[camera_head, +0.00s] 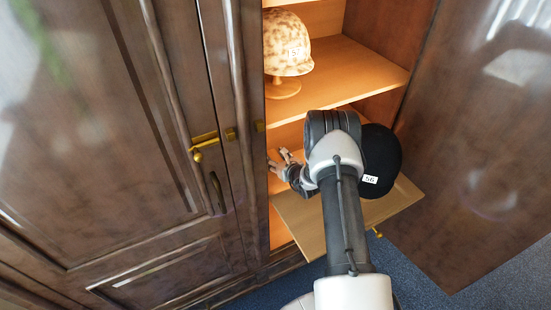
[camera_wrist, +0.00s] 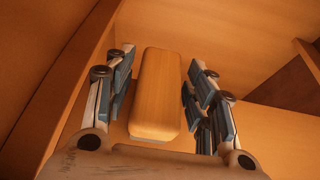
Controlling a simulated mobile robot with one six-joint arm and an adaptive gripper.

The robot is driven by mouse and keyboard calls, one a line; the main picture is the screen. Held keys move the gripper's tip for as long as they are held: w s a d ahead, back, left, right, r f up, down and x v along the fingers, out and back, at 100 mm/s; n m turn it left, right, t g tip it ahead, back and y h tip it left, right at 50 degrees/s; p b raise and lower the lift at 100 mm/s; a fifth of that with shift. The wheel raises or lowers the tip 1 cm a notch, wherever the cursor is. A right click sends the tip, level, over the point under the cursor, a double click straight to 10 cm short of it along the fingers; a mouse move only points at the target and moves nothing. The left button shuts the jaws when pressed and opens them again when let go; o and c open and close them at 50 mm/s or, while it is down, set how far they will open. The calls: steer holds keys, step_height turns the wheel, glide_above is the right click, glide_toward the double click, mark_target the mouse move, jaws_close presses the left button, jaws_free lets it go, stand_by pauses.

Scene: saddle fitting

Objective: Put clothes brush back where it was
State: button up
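The clothes brush appears as a pale wooden block with rounded edges (camera_wrist: 157,92) in the wrist view. It lies lengthwise between the fingers of my gripper (camera_wrist: 160,100). The finger pads stand on either side of it, with narrow gaps visible, so the gripper looks open around the brush and not closed on it. In the head view my gripper (camera_head: 280,161) reaches into the lower compartment of the open cabinet. The brush cannot be made out there.
A mottled helmet (camera_head: 287,45) on a wooden stand is on the shelf above (camera_head: 345,72). A black cap tagged 56 (camera_head: 381,160) is beside my arm, over a pulled-out board (camera_head: 300,218). The open door (camera_head: 480,150) is at right, the closed door (camera_head: 90,130) at left.

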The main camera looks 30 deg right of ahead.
steer(key=shift+o, duration=0.3)
steer(key=shift+r, duration=0.15)
steer(key=shift+s+r+p, duration=0.15)
steer(key=shift+s+p, duration=0.15)
steer(key=shift+p, duration=0.05)
steer(key=p+v, duration=0.2)
steer(key=v, duration=0.9)
steer(key=shift+r, duration=0.1)
steer(key=shift+s, duration=0.15)
